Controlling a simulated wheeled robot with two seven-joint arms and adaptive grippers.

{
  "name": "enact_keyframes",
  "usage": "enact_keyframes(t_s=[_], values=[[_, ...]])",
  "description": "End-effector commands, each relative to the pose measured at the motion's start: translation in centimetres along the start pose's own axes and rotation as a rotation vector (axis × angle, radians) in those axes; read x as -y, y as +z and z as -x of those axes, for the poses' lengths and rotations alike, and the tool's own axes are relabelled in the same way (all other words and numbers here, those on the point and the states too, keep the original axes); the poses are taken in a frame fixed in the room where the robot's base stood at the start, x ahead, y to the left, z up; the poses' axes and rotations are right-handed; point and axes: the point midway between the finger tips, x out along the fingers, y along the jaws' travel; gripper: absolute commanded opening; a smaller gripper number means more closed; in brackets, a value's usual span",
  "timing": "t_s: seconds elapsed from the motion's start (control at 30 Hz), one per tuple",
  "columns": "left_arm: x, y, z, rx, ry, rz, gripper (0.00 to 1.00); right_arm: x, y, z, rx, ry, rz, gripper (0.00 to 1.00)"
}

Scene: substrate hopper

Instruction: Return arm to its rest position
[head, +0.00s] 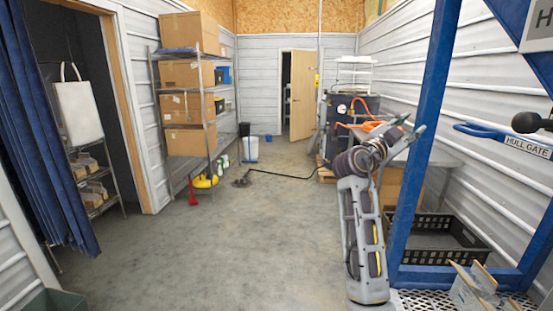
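My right arm rises from the lower right of the head view, with its grey forearm upright and its dark wrist bent over. My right gripper (412,124) is at the end of this arm, pointing up and to the right. Its two fingertips look apart, with nothing seen between them. It is left of the blue hopper frame (432,110), in front of the far machine and table; I cannot tell the exact gap to the frame. My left gripper is not in view.
A blue lever labelled HULL GATE (527,147) and a black knob (530,122) are at the right. A black crate (440,238) sits behind the frame. Shelving with cardboard boxes (188,74) stands at the left. The concrete floor (210,260) is mostly clear.

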Motion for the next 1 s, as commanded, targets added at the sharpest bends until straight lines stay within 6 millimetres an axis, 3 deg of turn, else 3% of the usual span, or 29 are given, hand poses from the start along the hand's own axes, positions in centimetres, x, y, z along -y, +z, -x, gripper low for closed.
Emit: enact_keyframes(t_s=[0.27,0.47,0.8,1.0], values=[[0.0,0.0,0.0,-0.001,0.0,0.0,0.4,3.9,5.4,0.4,0.106,-0.175,0.243,0.35],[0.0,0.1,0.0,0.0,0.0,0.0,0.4,6.7,10.6,1.6,0.177,-0.328,0.406,0.35],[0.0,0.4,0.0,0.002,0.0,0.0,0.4,10.4,21.4,5.5,0.279,-0.625,0.633,0.35],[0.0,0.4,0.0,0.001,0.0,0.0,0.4,10.3,28.9,8.5,0.34,-0.79,0.728,0.35]])
